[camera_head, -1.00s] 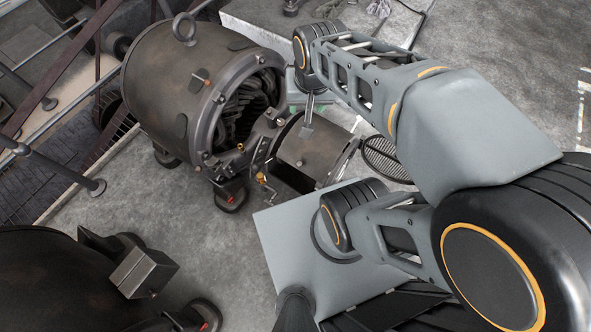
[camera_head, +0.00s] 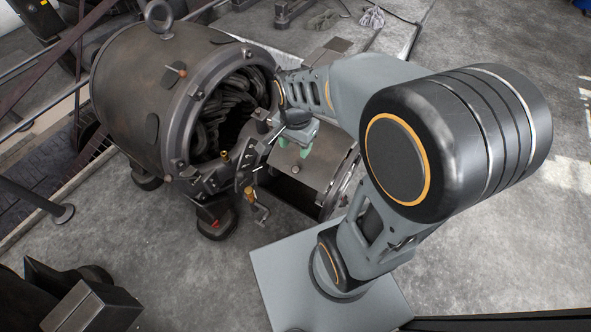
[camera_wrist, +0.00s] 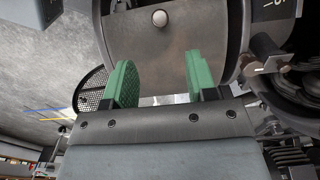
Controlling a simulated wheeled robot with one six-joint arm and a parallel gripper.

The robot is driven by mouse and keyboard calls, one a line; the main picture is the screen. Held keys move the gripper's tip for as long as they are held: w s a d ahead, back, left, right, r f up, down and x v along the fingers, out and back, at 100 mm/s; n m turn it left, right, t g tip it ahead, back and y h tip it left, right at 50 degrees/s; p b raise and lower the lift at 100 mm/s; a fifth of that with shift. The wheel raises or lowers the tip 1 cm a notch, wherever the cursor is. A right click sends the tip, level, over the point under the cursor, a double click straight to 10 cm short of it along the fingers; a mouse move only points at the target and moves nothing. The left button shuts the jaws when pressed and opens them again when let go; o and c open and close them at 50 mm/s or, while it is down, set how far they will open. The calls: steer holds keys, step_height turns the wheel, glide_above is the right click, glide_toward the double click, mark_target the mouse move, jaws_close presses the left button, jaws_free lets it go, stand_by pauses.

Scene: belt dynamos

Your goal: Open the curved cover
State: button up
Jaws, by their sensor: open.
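The curved cover (camera_head: 312,168) is a brown-grey bent metal plate with a small round knob (camera_head: 296,168), on the narrow end section of the big dynamo (camera_head: 150,85). A dark gap shows along its lower left edge. In the wrist view the cover (camera_wrist: 180,50) fills the upper middle, its knob (camera_wrist: 159,18) near the top. My gripper (camera_head: 300,147) is over the cover's upper left part in the head view. In the wrist view my gripper (camera_wrist: 158,68) has its two green fingers apart with nothing between them. The knob lies beyond the fingertips. Whether the fingers touch the cover is unclear.
A brass-handled fitting (camera_head: 255,203) and dark brush holders (camera_head: 225,175) sit left of the cover. The wrist view shows a black mesh disc (camera_wrist: 90,88) beside the left finger. Another dark machine part (camera_head: 95,308) is at the lower left.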

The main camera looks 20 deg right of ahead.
mark_target(295, 168)
step_height(295, 168, down, 11)
steer(key=b, duration=0.4)
steer(key=shift+r, duration=0.15)
jaws_close()
stand_by(0.3)
